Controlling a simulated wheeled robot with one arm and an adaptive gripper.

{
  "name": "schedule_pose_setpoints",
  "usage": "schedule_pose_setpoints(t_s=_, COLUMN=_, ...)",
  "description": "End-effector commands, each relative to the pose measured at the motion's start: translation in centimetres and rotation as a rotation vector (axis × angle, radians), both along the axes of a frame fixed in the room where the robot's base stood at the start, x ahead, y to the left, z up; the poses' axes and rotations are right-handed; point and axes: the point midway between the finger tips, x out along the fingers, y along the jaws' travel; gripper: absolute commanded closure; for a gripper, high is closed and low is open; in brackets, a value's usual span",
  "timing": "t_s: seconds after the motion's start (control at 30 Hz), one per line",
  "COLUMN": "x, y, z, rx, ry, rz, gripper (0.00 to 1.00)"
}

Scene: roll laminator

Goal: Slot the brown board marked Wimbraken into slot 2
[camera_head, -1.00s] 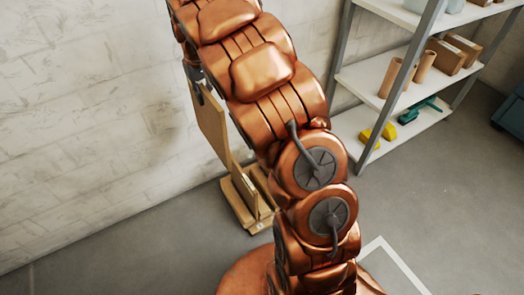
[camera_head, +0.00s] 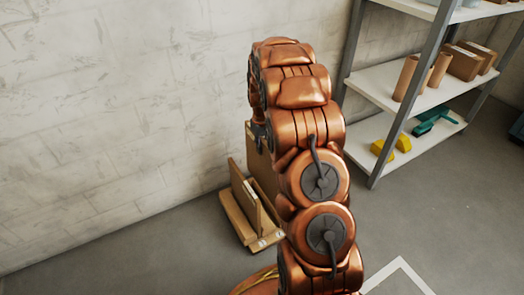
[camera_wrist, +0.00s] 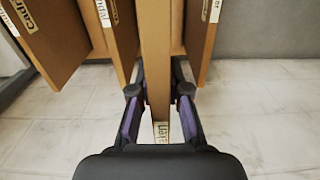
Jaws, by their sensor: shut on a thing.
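My gripper (camera_wrist: 159,105) is shut on a brown board (camera_wrist: 155,50), which stands on edge between the fingers. Its white label is only partly readable, ending in "ken". In the head view the held board (camera_head: 262,172) shows beside my arm, at the right part of a wooden rack (camera_head: 236,219) on the floor. Its lower edge is hidden, so I cannot tell whether it sits in a slot. Small white tags mark the rack's front end; their numbers are too small to read.
Another board (camera_head: 246,192) stands in the rack, left of the held one. The wrist view shows labelled boards at left (camera_wrist: 50,40), near left (camera_wrist: 122,35) and close right (camera_wrist: 200,35). A wall (camera_head: 110,120) is behind; a metal shelf (camera_head: 385,75) stands right.

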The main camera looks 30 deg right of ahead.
Motion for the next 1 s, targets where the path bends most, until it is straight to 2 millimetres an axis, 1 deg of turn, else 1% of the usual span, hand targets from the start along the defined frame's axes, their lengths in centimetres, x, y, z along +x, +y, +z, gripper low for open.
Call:
schedule_pose_setpoints(t_s=0.27, x=0.0, y=0.0, z=-0.7, rx=-0.001, ry=0.000, rz=0.000, gripper=1.00)
schedule_pose_setpoints(t_s=1.0, x=0.0, y=0.0, z=-4.9, rx=-0.001, ry=-0.001, rz=0.000, gripper=1.00)
